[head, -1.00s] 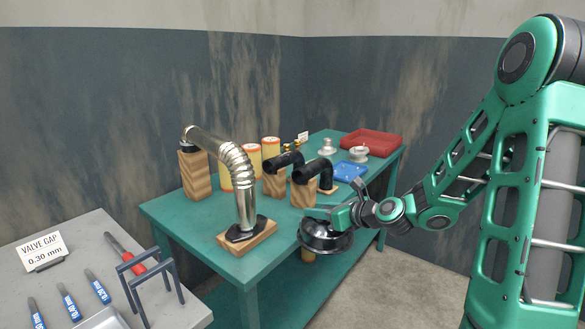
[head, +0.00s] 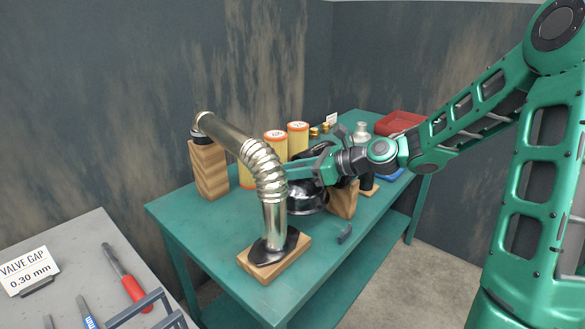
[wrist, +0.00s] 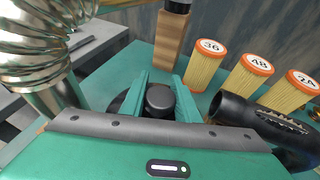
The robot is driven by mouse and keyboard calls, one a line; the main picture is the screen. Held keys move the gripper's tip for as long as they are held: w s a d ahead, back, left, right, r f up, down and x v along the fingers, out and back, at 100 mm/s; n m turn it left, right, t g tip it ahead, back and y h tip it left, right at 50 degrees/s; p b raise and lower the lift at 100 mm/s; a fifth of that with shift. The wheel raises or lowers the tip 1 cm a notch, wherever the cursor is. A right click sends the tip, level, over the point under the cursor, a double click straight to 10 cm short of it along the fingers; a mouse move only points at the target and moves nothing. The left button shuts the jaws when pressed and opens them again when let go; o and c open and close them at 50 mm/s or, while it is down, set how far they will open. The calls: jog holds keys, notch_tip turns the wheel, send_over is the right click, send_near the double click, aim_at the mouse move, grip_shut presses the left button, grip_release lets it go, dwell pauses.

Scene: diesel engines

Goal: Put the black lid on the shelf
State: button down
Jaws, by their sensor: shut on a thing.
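The black lid (head: 312,200) is a shiny round piece in the head view, partly hidden by my gripper and the metal pipe. My gripper (head: 300,170) is shut on it and holds it over the teal table, behind the pipe. In the wrist view my gripper's teal fingers (wrist: 160,92) sit on either side of the lid's black knob (wrist: 160,98). A dark part of the lid's rim (wrist: 120,101) shows left of the fingers. Whether the lid touches the table cannot be told. A teal lower shelf (head: 345,268) shows under the table.
A flexible metal pipe (head: 262,175) on wooden blocks stands close left of the lid. Yellow filters (head: 298,138), a black pipe (wrist: 240,115) and a red tray (head: 400,122) stand beyond. The table's front right is mostly clear.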

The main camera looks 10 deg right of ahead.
jog(key=shift+s+f+x, duration=0.2)
jog(key=shift+f+x, duration=0.2)
jog(key=shift+x, duration=2.4)
jog(key=shift+s+f+x, duration=0.15)
jog(key=shift+f+x, duration=0.2)
jog(key=shift+x, duration=2.4)
jog(key=shift+s+f+x, duration=0.2)
jog(key=shift+f+x, duration=0.2)
jog(key=shift+x, duration=2.4)
jog(key=shift+d, duration=0.15)
jog(key=c, duration=1.4)
grip_release()
jog(key=shift+o, duration=0.2)
